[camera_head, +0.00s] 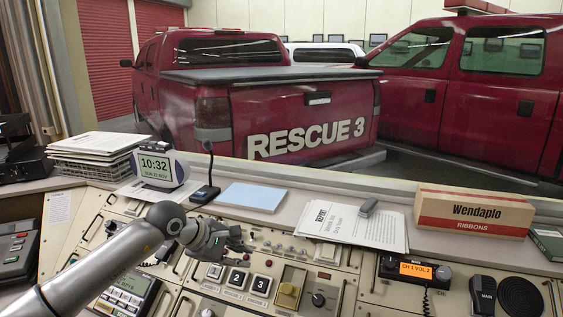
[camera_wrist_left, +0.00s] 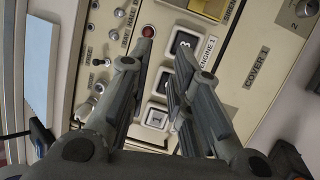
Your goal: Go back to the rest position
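My left gripper (camera_head: 243,243) reaches in from the left over the dispatch console (camera_head: 343,262). The buttons (camera_wrist_left: 185,43) and the "ENGINE 1" label show between and beside the fingers, and the fingers hide part of the row. I cannot tell whether a finger touches the panel. My right gripper is not in view.
A desk microphone (camera_head: 205,193) and a clock (camera_head: 160,168) reading 10:32 stand close behind my left arm. A radio (camera_head: 415,270) is at right.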

